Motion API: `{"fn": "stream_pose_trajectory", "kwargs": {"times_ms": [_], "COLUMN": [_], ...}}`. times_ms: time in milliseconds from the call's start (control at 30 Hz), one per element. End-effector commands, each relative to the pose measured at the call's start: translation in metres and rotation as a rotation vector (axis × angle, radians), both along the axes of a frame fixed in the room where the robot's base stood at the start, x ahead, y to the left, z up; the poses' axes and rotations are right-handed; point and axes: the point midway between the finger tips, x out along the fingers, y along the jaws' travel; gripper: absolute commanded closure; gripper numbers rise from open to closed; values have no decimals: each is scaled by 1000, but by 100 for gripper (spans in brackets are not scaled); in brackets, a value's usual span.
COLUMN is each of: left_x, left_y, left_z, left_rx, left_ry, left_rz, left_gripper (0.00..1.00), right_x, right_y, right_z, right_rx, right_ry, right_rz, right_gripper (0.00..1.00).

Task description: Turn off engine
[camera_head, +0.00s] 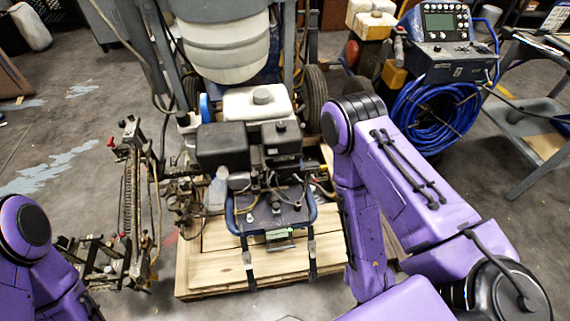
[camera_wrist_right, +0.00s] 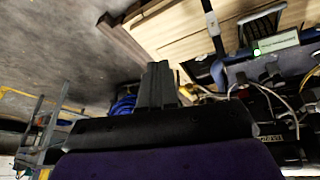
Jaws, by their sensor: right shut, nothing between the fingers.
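The line striper's engine (camera_head: 262,103) stands in the middle of the head view, with a cream tank, a dark cap and black housings. An engine switch cannot be made out. Below it is a blue frame (camera_head: 282,222) with a small pale label, above the wooden pallet. The label (camera_wrist_right: 277,43) and wiring (camera_wrist_right: 270,98) show at the right of the right wrist view. My right gripper (camera_wrist_right: 159,84) is shut and empty in that view, to the left of the wiring and apart from it. Its fingers are not visible in the head view. My left gripper is out of view.
The wooden pallet (camera_head: 215,262) lies under the striper. A metal frame with a chain-like part (camera_head: 128,205) stands at left. A control box (camera_head: 447,50) and coiled blue hose (camera_head: 432,113) stand at upper right, near a metal table (camera_head: 545,105). Open floor lies at left.

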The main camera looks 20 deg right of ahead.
Motion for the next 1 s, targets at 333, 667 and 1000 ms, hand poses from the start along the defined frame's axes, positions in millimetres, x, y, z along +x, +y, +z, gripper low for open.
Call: {"fn": "stream_pose_trajectory", "kwargs": {"times_ms": [333,667,1000], "left_x": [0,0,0], "left_y": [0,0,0], "left_z": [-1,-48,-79], "left_rx": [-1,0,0], "left_ry": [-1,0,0], "left_rz": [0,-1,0], "left_gripper": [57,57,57], "right_x": [1,210,369], "right_y": [0,25,-36], "right_z": [-2,-62,45], "right_rx": [4,200,45], "right_ry": [3,51,234], "right_rz": [1,245,443], "right_gripper": [100,100,100]}}
